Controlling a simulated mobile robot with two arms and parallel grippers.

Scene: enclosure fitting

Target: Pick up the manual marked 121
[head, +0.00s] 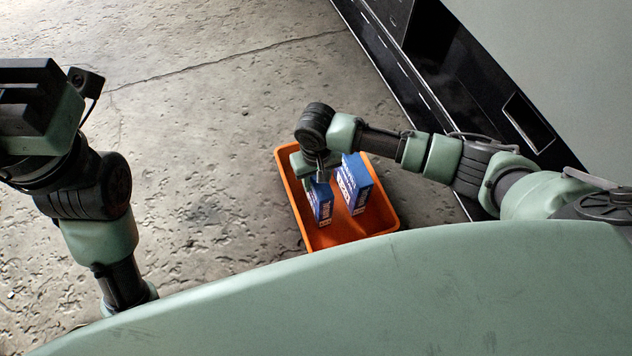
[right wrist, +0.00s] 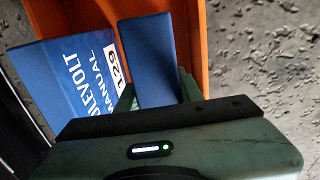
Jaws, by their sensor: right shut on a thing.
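Two blue manuals stand in an orange bin on the floor. My right gripper (head: 318,178) reaches down into the bin and is shut on the left blue manual (head: 321,204). In the right wrist view this held manual (right wrist: 155,60) sits between the fingers (right wrist: 157,92) with its plain blue edge showing; its number cannot be read. The other manual (head: 354,185) stands beside it on the right; in the right wrist view this manual (right wrist: 72,80) is marked 129. My left gripper (head: 32,95) is raised at the far left, away from the bin; its jaws are not clear.
The orange bin (head: 352,238) has raised walls around both manuals. A dark cabinet front with panels (head: 455,85) runs along the upper right. Bare concrete floor (head: 200,120) is clear to the left of the bin.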

